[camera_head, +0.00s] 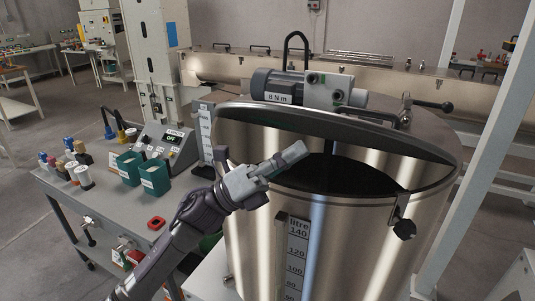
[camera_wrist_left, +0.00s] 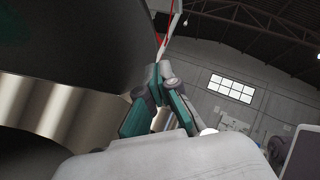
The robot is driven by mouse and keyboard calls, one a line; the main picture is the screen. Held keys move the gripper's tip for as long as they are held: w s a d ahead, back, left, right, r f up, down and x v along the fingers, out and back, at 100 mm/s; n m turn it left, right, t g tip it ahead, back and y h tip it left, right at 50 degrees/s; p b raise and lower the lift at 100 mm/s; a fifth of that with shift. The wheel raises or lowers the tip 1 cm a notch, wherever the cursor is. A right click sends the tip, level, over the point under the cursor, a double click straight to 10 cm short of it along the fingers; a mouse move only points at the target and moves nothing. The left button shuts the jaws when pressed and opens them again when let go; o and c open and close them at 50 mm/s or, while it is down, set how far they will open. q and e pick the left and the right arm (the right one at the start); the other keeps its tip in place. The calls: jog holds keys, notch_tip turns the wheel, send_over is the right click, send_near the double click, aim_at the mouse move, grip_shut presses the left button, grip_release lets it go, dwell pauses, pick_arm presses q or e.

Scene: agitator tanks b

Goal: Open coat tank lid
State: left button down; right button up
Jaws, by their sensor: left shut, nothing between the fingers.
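The steel coat tank (camera_head: 345,225) stands right of centre in the head view, with a litre scale down its front. Its front lid (camera_head: 335,123) is raised at a slant, and a dark opening (camera_head: 345,178) shows below its edge. My left gripper (camera_head: 300,150) is shut and empty, in front of the opening and just below the lid's edge; I cannot tell whether it touches the lid. In the left wrist view my left gripper (camera_wrist_left: 163,72) has its fingertips together, beside a dark surface that looks like the lid (camera_wrist_left: 75,45). My right gripper is not in view.
A motor (camera_head: 275,86) marked 8 N m and a black handle sit on the tank's rear top. A black knob clamp (camera_head: 403,226) is on the front right rim. A grey bench (camera_head: 110,215) with green bins (camera_head: 155,175) and a control box (camera_head: 170,142) stands left.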

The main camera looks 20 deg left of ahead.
aim_at(318, 120)
pick_arm(q)
jog(key=w+r, duration=0.1)
jog(key=w+r+p, duration=0.1)
jog(key=r, duration=0.1)
jog(key=shift+a+p, duration=0.1)
jog(key=shift+p, duration=0.2)
jog(key=shift+w, duration=0.1)
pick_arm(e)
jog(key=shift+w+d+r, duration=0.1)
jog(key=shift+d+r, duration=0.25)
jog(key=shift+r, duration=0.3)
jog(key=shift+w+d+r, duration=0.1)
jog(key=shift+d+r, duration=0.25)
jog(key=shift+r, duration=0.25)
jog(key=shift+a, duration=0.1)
